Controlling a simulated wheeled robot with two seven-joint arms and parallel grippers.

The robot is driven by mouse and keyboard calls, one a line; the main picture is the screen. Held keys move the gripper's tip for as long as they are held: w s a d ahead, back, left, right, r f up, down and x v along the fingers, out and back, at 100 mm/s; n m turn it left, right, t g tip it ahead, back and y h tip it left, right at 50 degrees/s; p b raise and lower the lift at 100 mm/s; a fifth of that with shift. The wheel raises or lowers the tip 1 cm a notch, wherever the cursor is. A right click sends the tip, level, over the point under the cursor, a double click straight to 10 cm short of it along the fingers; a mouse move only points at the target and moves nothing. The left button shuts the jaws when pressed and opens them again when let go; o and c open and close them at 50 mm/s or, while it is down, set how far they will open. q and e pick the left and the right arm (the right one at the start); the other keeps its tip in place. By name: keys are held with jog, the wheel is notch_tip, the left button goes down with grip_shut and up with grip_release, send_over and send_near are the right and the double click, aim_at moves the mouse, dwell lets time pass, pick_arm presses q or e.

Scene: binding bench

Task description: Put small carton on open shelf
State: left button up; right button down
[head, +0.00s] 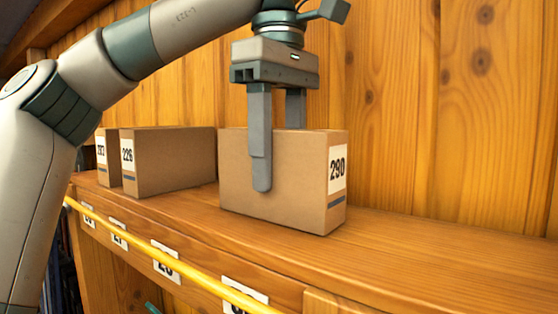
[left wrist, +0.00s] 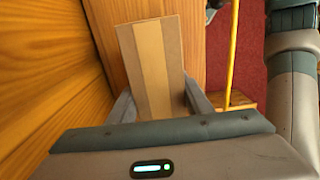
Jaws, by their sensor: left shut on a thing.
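The small carton (head: 290,200), brown with a white label reading 290 on its right end, is upright on the wooden open shelf (head: 430,262) or just at its surface; I cannot tell whether it bears fully on it. My left gripper (head: 277,160) points down from above and is shut on this carton, one finger on its near long side and the other behind it. The left wrist view shows the carton's top (left wrist: 152,65) with a pale tape strip, between the two fingers. My right gripper is in neither view.
Two other brown cartons, labelled 226 (head: 170,160) and partly hidden (head: 108,158), stand to the left with a small gap. A yellow rail (head: 180,264) runs along the shelf's front, near number labels. A wooden back wall (head: 400,110) stands behind. The shelf is clear to the right.

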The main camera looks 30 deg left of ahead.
pick_arm(q)
jog(key=shift+f, duration=0.15)
jog(key=o, duration=1.2)
jog(key=shift+r, duration=0.25)
jog(key=shift+r, duration=5.9)
